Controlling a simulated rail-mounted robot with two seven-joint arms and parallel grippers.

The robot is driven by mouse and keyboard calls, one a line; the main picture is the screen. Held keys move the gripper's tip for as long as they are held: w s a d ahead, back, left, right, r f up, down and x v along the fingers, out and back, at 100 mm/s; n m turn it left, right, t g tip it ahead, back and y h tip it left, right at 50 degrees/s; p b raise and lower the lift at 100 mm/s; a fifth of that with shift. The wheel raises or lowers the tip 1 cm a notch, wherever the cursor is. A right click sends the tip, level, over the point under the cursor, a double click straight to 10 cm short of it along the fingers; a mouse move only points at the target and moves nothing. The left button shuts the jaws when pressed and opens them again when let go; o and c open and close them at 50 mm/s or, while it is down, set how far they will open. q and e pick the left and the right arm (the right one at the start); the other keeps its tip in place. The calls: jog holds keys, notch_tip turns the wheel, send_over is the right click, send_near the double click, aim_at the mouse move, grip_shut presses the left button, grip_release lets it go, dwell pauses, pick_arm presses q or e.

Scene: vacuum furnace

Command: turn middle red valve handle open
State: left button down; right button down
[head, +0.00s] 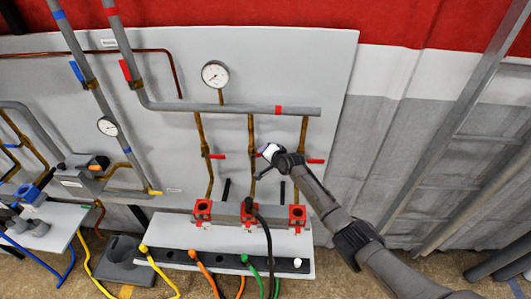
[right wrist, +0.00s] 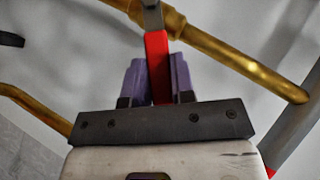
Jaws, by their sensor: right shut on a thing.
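The middle red valve handle (right wrist: 157,60) stands between the two purple fingers of my right gripper (right wrist: 157,84) in the right wrist view. The fingers are shut on it. Its upper end joins a grey lever piece (right wrist: 152,16) at the brass pipe (right wrist: 235,58). In the head view, my right gripper (head: 264,158) is at the middle brass pipe (head: 251,130) and hides most of the handle; only a small red bit (head: 261,149) shows. My left gripper is not in view.
The left red handle (head: 217,156) and right red handle (head: 316,161) stick out sideways close on either side. A gauge (head: 215,74) sits above. Red-topped blocks (head: 203,208) and a black hose (head: 266,240) are below. The panel's right side is bare.

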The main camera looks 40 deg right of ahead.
jog(key=c, duration=1)
grip_release()
jog(key=shift+c, duration=0.2)
jog(key=shift+o, duration=0.4)
jog(key=p+v, duration=0.1)
jog(key=v, duration=1.2)
jog(key=shift+s+r, duration=0.2)
jog(key=shift+s, duration=0.1)
jog(key=shift+c, duration=0.3)
